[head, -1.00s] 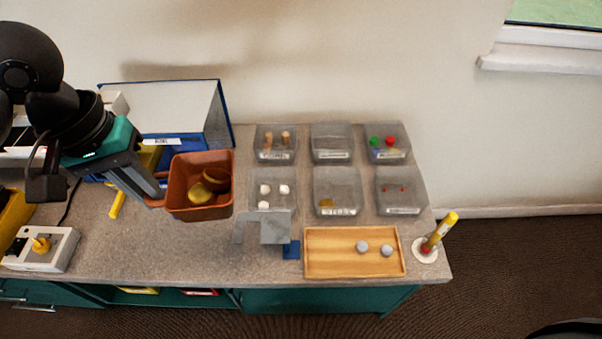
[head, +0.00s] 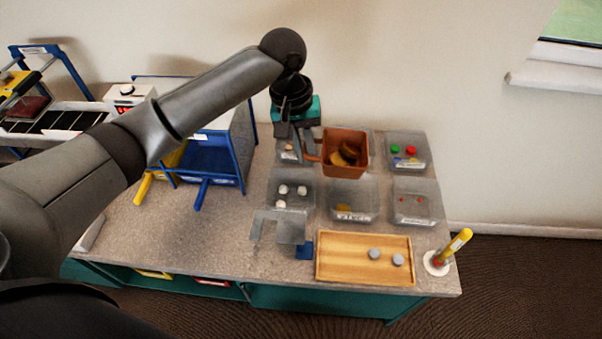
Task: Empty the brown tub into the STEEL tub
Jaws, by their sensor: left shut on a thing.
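My left gripper (head: 306,146) is shut on the left side of the brown tub (head: 345,168). The brown tub is roughly upright, held over the back middle clear tub, with gold-brown round pieces (head: 346,153) inside. That back middle clear tub (head: 364,139) is mostly hidden behind it. The clear tubs stand in two rows. The front middle clear tub (head: 366,203) holds something yellow. My right gripper is not in view.
The back left tub is partly behind my gripper. The front left tub (head: 277,183) holds white balls, the back right one (head: 423,150) coloured balls, the front right one (head: 431,204) small red bits. A wooden tray (head: 340,259) with two grey balls and a yellow stick (head: 458,241) are in front.

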